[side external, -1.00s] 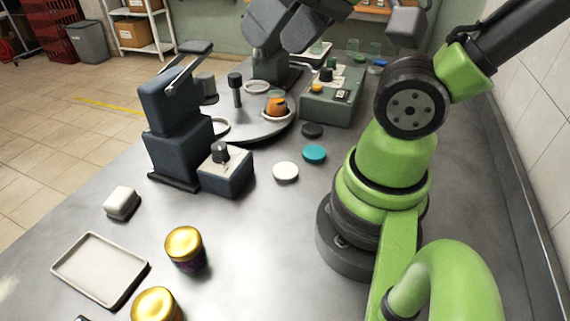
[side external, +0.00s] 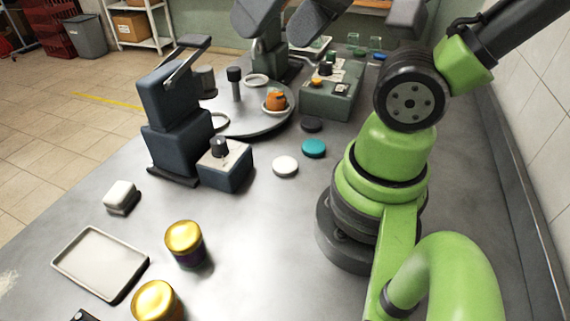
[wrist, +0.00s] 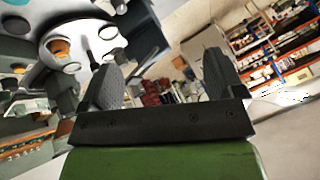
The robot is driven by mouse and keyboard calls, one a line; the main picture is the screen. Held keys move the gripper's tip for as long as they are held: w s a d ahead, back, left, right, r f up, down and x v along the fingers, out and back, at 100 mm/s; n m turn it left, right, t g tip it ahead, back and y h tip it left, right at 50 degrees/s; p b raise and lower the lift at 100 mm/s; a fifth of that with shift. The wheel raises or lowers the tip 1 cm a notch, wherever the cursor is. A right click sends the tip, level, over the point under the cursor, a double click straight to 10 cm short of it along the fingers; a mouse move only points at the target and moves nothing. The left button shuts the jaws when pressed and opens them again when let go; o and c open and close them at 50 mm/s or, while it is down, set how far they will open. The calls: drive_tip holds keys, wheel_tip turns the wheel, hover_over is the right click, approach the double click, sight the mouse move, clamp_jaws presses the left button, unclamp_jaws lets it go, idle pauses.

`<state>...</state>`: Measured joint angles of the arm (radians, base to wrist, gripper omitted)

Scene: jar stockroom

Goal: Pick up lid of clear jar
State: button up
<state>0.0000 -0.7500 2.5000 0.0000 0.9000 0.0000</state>
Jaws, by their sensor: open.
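My gripper (wrist: 162,75) shows in the wrist view as two dark, ridged fingers, spread wide apart with nothing between them. I cannot make out its fingertips for certain in the side view. Small clear jars (side external: 375,42) stand at the back of the bench. A container with orange contents (side external: 276,101) sits in a pale ring on the round turntable. Loose lids lie flat on the bench: a white lid (side external: 285,166), a teal lid (side external: 314,148) and a dark lid (side external: 311,124). I cannot tell which lid belongs to a clear jar.
The turntable (side external: 250,121) has a post and pale rings. A control box (side external: 331,96) stands right of it, and a dark machine (side external: 177,130) left. Gold-topped jars (side external: 185,238) and a pale tray (side external: 102,265) are in front.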

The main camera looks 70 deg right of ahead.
drive_tip(key=n+g+h, duration=0.1)
drive_tip(key=g+h, duration=0.1)
drive_tip(key=g, duration=0.5)
hover_over(283, 162)
wheel_tip(283, 162, down, 22)
drive_tip(key=shift+f, duration=4.6)
drive_tip(key=c, duration=1)
